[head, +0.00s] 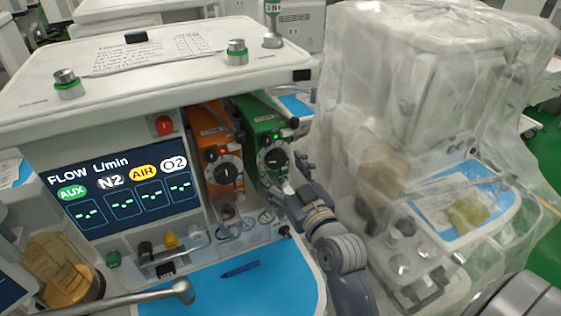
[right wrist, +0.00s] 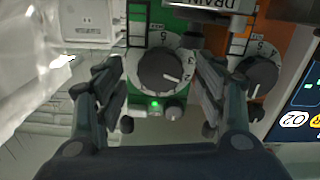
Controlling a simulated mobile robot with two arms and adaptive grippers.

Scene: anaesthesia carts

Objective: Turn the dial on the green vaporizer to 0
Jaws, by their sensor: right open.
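The green vaporizer (head: 262,135) stands on the cart, right of the orange vaporizer (head: 212,150). Its round black-and-white dial (head: 274,158) faces forward, with a lit green lamp above it. My right gripper (head: 290,192) is just below and right of the green vaporizer in the head view. In the right wrist view, upside down, the green vaporizer's dial (right wrist: 160,68) lies between my open fingers, with free space at both sides. My left gripper does not show.
The orange vaporizer's dial (right wrist: 258,75) is close beside my finger in the right wrist view. A flow screen (head: 122,180) is at left. A blue mat (head: 250,285) with a pen (head: 240,269) lies below. A plastic-covered cart (head: 440,130) stands at right.

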